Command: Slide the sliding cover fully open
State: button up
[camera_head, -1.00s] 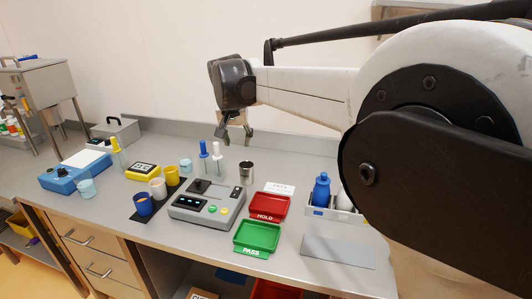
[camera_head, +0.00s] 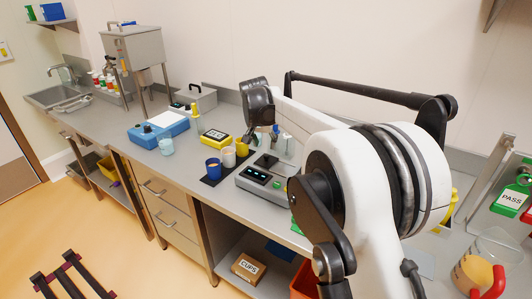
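The steel hopper (camera_head: 138,52) stands on legs on the bench at the upper left of the head view. A flat cover (camera_head: 130,28) lies across its top, with a small blue part at the top edge. How far the cover is open is too small to tell.
Cups and a grey scale (camera_head: 262,183) stand nearer my arm. Several small bottles (camera_head: 103,82) stand left of the hopper legs. A sink (camera_head: 70,92) is far left.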

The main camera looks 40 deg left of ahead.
aim_at(266, 155)
jog(key=x, duration=0.7)
jog(key=shift+p, duration=0.35)
grip_shut()
